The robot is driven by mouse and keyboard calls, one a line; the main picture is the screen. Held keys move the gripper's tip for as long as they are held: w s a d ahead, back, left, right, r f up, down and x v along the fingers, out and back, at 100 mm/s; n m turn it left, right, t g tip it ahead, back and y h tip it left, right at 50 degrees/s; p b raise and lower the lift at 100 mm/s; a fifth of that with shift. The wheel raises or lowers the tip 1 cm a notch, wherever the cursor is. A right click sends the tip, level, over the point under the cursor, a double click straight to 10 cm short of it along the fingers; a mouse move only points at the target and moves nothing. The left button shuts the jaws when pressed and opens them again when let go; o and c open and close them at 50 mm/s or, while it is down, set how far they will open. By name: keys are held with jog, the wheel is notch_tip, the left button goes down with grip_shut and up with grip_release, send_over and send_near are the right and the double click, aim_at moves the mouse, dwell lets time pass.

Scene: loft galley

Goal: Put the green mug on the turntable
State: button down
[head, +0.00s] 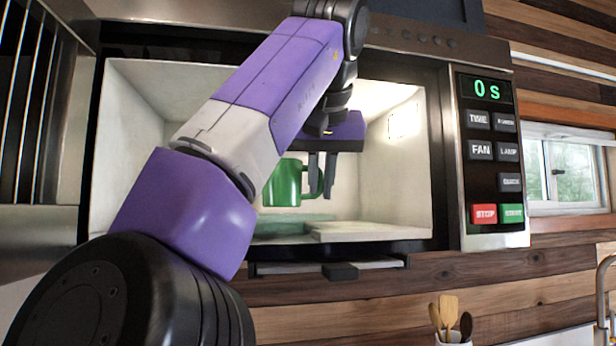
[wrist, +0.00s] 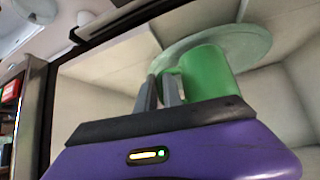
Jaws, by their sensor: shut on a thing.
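The green mug (head: 282,184) is upright inside the open microwave, partly behind my arm in the head view. My gripper (head: 322,188) is shut on the mug's handle at the mug's right side. In the wrist view, the fingers (wrist: 160,90) close on the handle and the mug (wrist: 207,74) stands beside them. The turntable (head: 285,229) is a pale green disc on the microwave floor, partly hidden by my arm. It also shows behind the mug in the wrist view (wrist: 248,45). The mug appears over the disc, a little above it; contact is unclear.
The microwave's control panel (head: 490,150) is on the right, its display reading 0 s. The cavity walls (head: 400,150) and front frame surround my gripper closely. A holder with wooden utensils (head: 450,320) is at the lower right. A window (head: 565,170) is beyond.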

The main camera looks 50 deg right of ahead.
jog(key=w+d+p, duration=0.2)
jog(key=w+d, duration=0.5)
jog(key=shift+d+r, duration=0.1)
jog(key=shift+w+f+p, duration=0.15)
jog(key=shift+f+p, duration=0.15)
jog(key=shift+d+f, duration=0.1)
jog(key=shift+f, duration=0.45)
jog(key=shift+f, duration=0.15)
jog(key=c, duration=1.5)
grip_release()
jog(key=shift+r, duration=0.25)
jog(key=b+v, duration=0.1)
jog(key=v, duration=1.1)
jog(key=shift+f, duration=0.1)
